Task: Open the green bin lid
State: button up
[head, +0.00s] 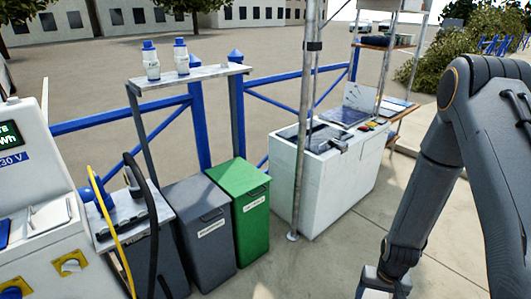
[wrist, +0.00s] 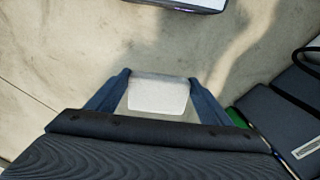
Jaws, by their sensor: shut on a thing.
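The green bin (head: 251,222) stands right of the grey bin in the head view, with its green lid (head: 236,176) lying shut on top. A small strip of green (wrist: 237,117) shows beside my gripper in the wrist view. My gripper (wrist: 158,92) is shut on a pale, flat-faced block (wrist: 157,97) between its two fingers. I cannot tell what the block belongs to. In the head view my gripper is at the bottom edge, right of the green bin and apart from it, with its fingertips cut off.
A grey bin (head: 203,236) stands left of the green one. A white counter unit (head: 339,187) and a metal pole (head: 303,130) stand to its right. A shelf with two bottles (head: 190,75) is above the bins. Paved floor (head: 330,262) is clear in front.

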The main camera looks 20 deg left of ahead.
aim_at(238, 177)
jog(key=z, duration=0.2)
jog(key=i, duration=0.9)
jog(key=u, duration=0.55)
jog(key=i, duration=0.7)
jog(key=u, duration=0.7)
